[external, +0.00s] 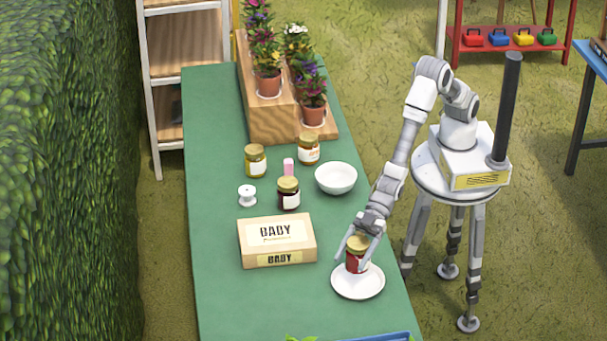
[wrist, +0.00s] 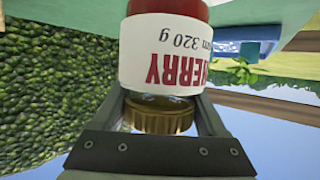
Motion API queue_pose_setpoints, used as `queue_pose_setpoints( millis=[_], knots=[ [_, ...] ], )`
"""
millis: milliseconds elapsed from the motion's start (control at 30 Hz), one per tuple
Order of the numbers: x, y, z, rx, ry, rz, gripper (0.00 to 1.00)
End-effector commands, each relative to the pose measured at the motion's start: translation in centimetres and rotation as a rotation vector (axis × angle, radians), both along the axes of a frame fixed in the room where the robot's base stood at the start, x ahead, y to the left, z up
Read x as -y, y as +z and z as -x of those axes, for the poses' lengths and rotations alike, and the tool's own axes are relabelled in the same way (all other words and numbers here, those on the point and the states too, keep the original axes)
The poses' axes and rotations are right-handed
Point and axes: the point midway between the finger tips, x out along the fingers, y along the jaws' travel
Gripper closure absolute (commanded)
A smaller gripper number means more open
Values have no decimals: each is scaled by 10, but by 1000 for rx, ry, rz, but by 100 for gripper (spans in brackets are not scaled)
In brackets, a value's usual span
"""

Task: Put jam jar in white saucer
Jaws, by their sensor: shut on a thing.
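The jam jar (external: 356,262) is red with a gold lid and a white label. It is upright at the white saucer (external: 372,286), over its upper left part. I cannot tell whether its bottom touches the saucer. My gripper (external: 358,245) is shut on the jar near its lid, coming from above. In the wrist view the jar (wrist: 165,55) fills the middle, its label reading "ERRY" and "320 g", with the gold lid between the fingers of my gripper (wrist: 160,112). The saucer cannot be made out in the wrist view.
A cardboard box marked BABY (external: 277,241) stands left of the saucer. A dark jar (external: 288,194), a white bowl (external: 336,178), two yellowish jars (external: 256,161) and a white spool (external: 247,195) stand farther back. A blue tray (external: 385,337) is at the front edge of the picture.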

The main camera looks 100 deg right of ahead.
Motion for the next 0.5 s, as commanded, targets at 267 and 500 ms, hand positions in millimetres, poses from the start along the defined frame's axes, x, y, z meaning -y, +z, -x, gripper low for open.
queue_pose_setpoints(
  millis=[267,500],
  knots=[
    [-13,-13,3,2,-2,-2,100],
    [-12,-46,3,2,-1,-1,100]
  ],
)
